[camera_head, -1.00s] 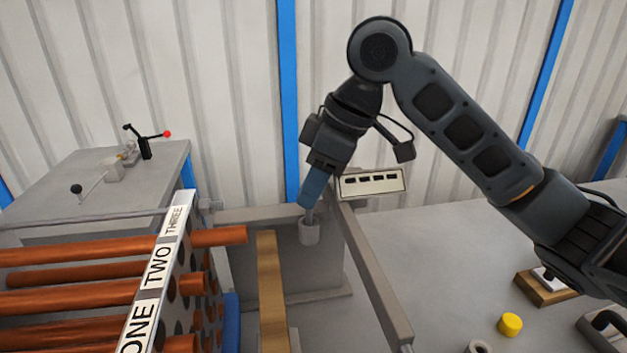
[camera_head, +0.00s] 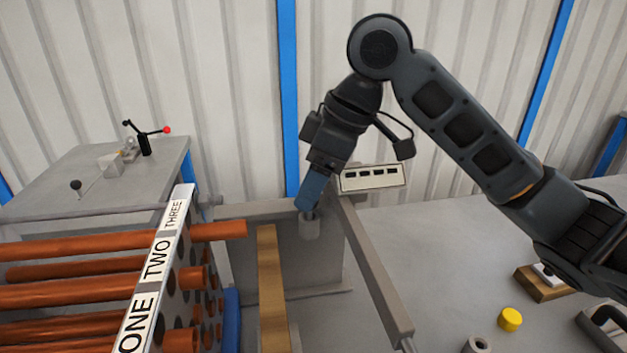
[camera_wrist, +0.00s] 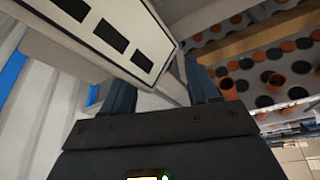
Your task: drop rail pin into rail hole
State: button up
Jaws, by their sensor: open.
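The grey cup-like holder (camera_head: 310,229) stands at the back end of the rail frame in the head view; I take it for the rail hole. A short grey piece (camera_head: 311,214), seemingly the rail pin, shows at its mouth, just below my fingertips. How deep it sits is hidden. My gripper (camera_head: 308,206) points down right above the holder, jaws open. In the wrist view my gripper (camera_wrist: 163,88) shows two blue-grey fingers apart, with no pin visible between them.
A white slotted plate (camera_head: 372,179) is close to the right of my gripper and fills much of the wrist view. Copper tubes (camera_head: 70,293) in a labelled tube sheet lie left. A grey rail (camera_head: 375,275) runs forward. A yellow cap (camera_head: 510,319) is on the right table.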

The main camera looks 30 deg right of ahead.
jog(key=v, duration=0.8)
jog(key=shift+s+f, duration=0.1)
dwell(0.6)
